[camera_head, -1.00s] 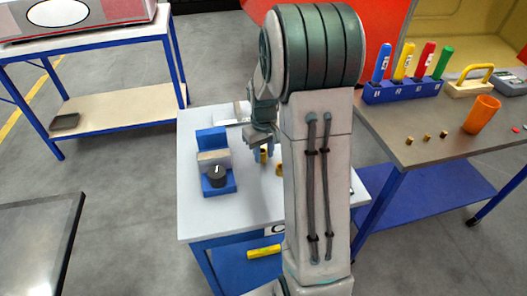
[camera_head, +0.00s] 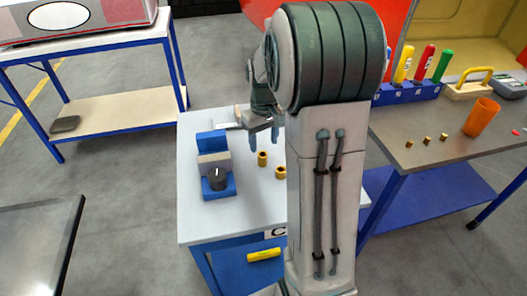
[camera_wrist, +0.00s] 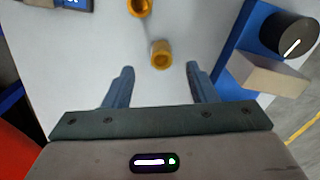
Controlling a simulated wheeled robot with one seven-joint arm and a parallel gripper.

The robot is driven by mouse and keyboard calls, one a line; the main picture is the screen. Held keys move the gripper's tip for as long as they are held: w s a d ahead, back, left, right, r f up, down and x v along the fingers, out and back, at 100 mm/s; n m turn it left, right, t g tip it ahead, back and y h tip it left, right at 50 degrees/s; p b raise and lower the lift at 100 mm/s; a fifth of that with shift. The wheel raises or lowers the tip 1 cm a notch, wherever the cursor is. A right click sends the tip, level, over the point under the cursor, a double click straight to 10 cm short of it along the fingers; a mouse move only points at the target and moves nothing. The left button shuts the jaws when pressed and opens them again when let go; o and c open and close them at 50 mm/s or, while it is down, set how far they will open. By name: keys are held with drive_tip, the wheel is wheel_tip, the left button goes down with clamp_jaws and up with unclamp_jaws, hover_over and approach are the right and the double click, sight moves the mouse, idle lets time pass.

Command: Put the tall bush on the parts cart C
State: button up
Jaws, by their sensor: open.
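A brass bush (camera_head: 262,158), which seems to be the tall bush, stands upright on the white top of parts cart C (camera_head: 200,225). It also shows in the wrist view (camera_wrist: 161,56), just beyond my fingertips and centred between them. My gripper (camera_head: 264,138) is open and empty, above and behind this bush and apart from it. Its two blue fingers (camera_wrist: 159,71) are spread wide in the wrist view. A second brass bush (camera_head: 280,172) stands close by on the cart, and shows at the top of the wrist view (camera_wrist: 139,7).
A blue fixture with a grey block and black knob (camera_head: 217,180) stands left of the bushes. On the right-hand table (camera_head: 390,125) are several small brass bushes (camera_head: 427,138), an orange cup (camera_head: 481,117) and screwdrivers in a rack. A yellow object (camera_head: 264,254) lies on the cart's lower shelf.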

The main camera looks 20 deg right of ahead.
wheel_tip(320, 180, up, 5)
drive_tip(key=s+a+t, duration=0.1)
drive_tip(key=s+a, duration=0.4)
drive_tip(key=s, duration=0.4)
drive_tip(key=s+a+r+m+t, duration=0.1)
drive_tip(key=s+a, duration=0.5)
drive_tip(key=s, duration=0.4)
drive_tip(key=shift+t, duration=0.4)
drive_tip(key=shift+c, duration=0.3)
